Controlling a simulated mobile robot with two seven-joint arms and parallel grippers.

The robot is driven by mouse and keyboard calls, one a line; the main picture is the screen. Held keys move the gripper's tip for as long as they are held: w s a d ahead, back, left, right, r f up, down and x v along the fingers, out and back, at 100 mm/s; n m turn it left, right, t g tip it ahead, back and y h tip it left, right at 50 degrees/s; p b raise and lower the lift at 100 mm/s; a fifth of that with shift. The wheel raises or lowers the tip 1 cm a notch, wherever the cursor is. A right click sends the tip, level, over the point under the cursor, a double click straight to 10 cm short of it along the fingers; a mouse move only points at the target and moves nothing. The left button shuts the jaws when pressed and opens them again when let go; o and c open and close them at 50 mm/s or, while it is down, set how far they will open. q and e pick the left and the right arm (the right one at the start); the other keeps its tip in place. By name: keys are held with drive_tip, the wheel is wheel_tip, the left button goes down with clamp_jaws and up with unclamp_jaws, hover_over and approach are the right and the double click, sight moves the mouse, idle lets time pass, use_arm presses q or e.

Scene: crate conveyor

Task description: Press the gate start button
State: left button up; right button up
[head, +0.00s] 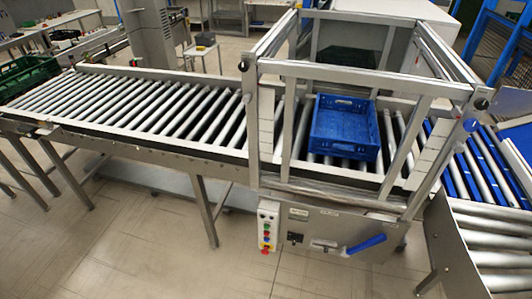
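A narrow pale control box (268,210) hangs on the front of the conveyor frame, below the gate cage. It carries several small coloured buttons in a column, with a larger red one (264,251) at the bottom. The labels are too small to read, so I cannot tell which is the gate start button. The metal gate cage (345,75) stands over the rollers. A blue crate (343,156) sits on the rollers inside it. Neither of my grippers is in the head view.
A roller conveyor (140,100) runs left from the cage, with a green crate (25,78) at its far left end. A blue handle (366,244) sticks out from the front panel, right of the control box. Other rollers (497,258) stand at right. The floor (130,245) in front is clear.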

clamp_jaws()
drive_tip(key=shift+a, duration=0.15)
idle(0.9)
